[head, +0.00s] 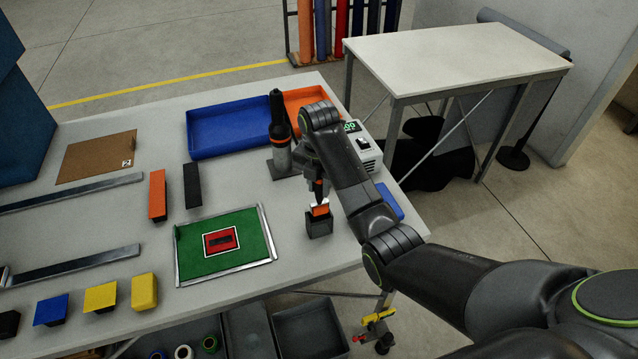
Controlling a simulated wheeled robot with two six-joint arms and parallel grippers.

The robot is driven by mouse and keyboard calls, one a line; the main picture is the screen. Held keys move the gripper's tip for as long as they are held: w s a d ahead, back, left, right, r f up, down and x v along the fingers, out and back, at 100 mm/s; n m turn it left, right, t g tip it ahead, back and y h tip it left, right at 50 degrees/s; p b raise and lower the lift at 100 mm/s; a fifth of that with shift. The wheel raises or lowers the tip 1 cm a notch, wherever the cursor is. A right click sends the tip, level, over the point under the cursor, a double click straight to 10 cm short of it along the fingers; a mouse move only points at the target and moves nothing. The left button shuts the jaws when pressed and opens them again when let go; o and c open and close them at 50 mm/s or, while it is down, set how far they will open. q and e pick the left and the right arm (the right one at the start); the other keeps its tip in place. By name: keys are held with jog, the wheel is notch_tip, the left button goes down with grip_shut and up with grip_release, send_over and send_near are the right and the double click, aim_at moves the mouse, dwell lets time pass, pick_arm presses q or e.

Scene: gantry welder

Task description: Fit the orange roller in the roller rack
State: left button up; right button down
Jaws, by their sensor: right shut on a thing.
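My right gripper (320,201) points down over the front right part of the table. It is shut on a small orange piece (320,210), which looks like the orange roller; the fingers hide part of it. The piece is right at the top of a small dark block-like holder (319,227), possibly the roller rack. I cannot tell whether the piece is seated in it or just above it. My left gripper is not in view.
A green mat (195,265) with a red centre lies left of the holder. A blue tray (228,128), an orange tray (305,97), a dark upright tool (279,135) and a white box with a display (364,150) stand behind. Coloured blocks (100,297) line the front left.

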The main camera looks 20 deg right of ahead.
aim_at(319, 203)
jog(key=shift+f, duration=0.1)
jog(key=shift+f, duration=0.1)
jog(key=shift+f+b, duration=0.4)
jog(key=shift+f, duration=0.35)
jog(key=shift+f+b, duration=1.4)
jog(key=shift+f, duration=1.85)
jog(key=c, duration=1.1)
grip_release()
